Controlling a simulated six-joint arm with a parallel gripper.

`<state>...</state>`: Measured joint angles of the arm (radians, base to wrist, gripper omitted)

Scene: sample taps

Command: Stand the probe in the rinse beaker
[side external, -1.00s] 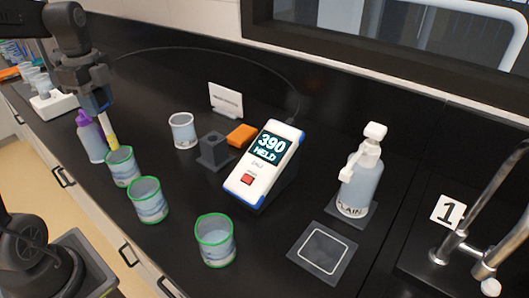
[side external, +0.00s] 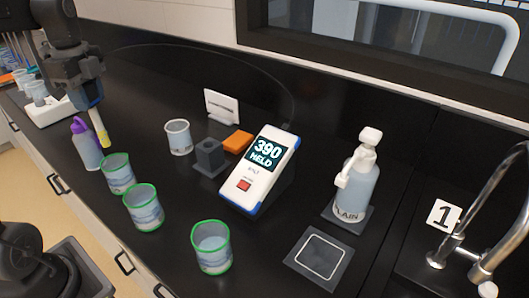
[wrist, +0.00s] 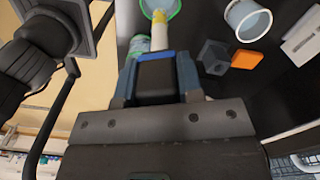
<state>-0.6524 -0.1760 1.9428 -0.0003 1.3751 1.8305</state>
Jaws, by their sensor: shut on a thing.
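My gripper (side external: 91,106) is shut on the probe (side external: 99,128), a slim stick with a yellow lower part, hanging roughly upright with a slight tilt. In the wrist view my gripper (wrist: 155,80) has the pale probe with its yellow band (wrist: 160,18) beyond the jaws; its far end overlaps a green-rimmed beaker (wrist: 172,6). In the side view the probe's low end is just above and left of the nearest green-rimmed beaker (side external: 118,178). A beaker with a plain pale rim (side external: 178,138), likely the rinse beaker, stands farther back; it also shows in the wrist view (wrist: 248,18).
Two more green-rimmed beakers (side external: 144,210) (side external: 212,252) stand along the front edge. A purple-capped bottle (side external: 87,148) is close to the probe. A grey holder block (side external: 209,158), orange block (side external: 238,141) and meter (side external: 262,170) reading 390 HELD stand right of the plain beaker.

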